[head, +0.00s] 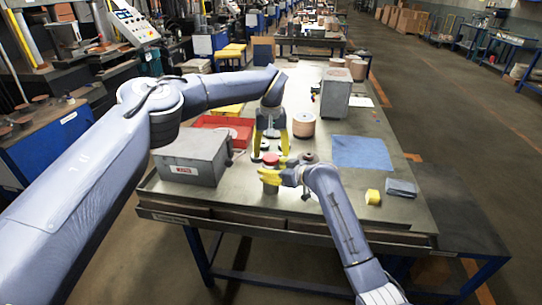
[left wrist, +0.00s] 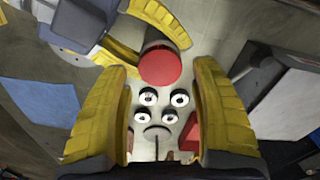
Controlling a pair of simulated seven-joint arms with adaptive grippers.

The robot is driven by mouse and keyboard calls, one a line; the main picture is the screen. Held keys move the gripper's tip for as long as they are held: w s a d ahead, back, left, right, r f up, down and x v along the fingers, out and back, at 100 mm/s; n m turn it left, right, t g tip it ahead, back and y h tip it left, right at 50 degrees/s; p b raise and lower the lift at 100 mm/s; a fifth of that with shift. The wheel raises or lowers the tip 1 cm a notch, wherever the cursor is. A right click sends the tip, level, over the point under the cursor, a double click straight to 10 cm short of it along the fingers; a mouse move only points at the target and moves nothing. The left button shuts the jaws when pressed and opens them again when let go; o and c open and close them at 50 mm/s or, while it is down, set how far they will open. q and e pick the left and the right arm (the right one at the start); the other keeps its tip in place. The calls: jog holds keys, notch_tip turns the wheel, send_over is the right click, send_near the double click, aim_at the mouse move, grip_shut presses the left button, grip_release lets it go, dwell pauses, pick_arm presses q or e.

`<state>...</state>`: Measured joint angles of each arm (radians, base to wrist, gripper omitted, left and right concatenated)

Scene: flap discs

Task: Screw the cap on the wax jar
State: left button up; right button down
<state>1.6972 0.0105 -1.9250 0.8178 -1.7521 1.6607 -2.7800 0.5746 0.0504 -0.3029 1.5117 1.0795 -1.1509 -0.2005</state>
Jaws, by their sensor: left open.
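The wax jar (head: 269,174) stands near the front of the bench, with a round red top. It also shows in the left wrist view (left wrist: 163,66) as a red disc on a greyish body. I cannot tell whether the red top is the cap or how tightly it sits. My right gripper (head: 276,177) has its yellow fingers around the jar's side; they also show in the left wrist view (left wrist: 150,34). My left gripper (head: 270,152) points down, open and empty, just behind and above the jar.
A grey metal box (head: 192,158) stands left of the jar, with a red tray (head: 211,122) behind it. Brown disc stacks (head: 304,125) stand behind. The front right bench is mostly clear.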

pick_arm(q)
jog(key=shift+r, duration=0.95)
jog(key=shift+o, duration=0.5)
